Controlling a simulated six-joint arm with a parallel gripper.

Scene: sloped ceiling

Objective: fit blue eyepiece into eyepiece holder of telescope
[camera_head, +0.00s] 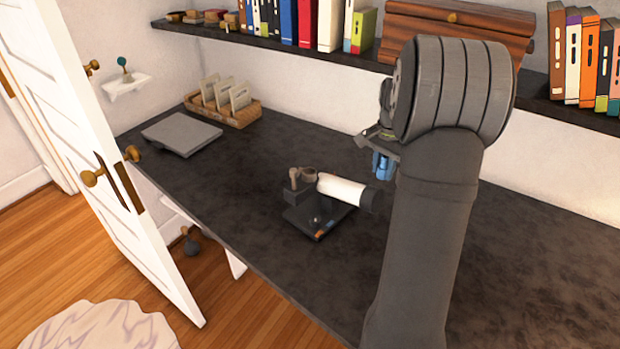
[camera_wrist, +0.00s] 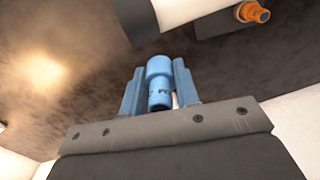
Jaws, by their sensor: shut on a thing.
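The telescope has a white tube (camera_head: 342,189) with dark ends and rests on a dark base (camera_head: 315,222). Small brownish fittings (camera_head: 295,176) stand at its left end; I cannot tell which is the eyepiece holder. My gripper (camera_head: 383,166) is in the air to the right of the telescope, partly hidden by my arm. In the wrist view, the blue eyepiece (camera_wrist: 159,82) is between the two blue fingers of my gripper, which is shut on it. The eyepiece is apart from the telescope.
An orange piece (camera_wrist: 252,12) is at the wrist view's top right. A flat grey box (camera_head: 182,134) and a wooden rack (camera_head: 222,108) are at the back left. A shelf (camera_head: 290,46) with books runs along the wall. The dark tabletop (camera_head: 240,195) is clear left of the telescope.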

